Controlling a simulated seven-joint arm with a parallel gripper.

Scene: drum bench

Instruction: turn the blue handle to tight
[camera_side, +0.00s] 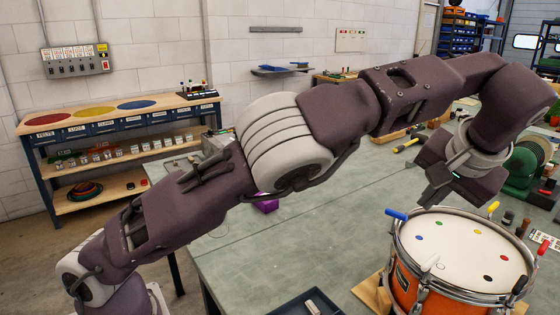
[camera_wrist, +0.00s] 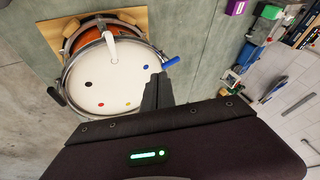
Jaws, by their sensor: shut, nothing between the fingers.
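The drum (camera_side: 400,275) has an orange shell and a white head marked with small coloured dots. The blue handle (camera_side: 397,214) sticks out at the rim on the drum's left far side, beside the blue dot. In the wrist view the blue handle (camera_wrist: 171,63) points outward from the rim, up and to the right. My gripper (camera_side: 436,198) is shut and empty above the far left edge of the drum, to the right of the blue handle and apart from it. In the wrist view my gripper's fingers (camera_wrist: 157,88) are together, just below the blue handle.
Other handles stand around the rim: yellow (camera_side: 493,207), red (camera_side: 543,247), black (camera_side: 519,284) and white (camera_side: 430,263). The drum sits on a wooden board (camera_side: 370,292). A dark tray (camera_side: 290,308) lies at the front. The green bench top (camera_side: 300,250) left of the drum is mostly clear.

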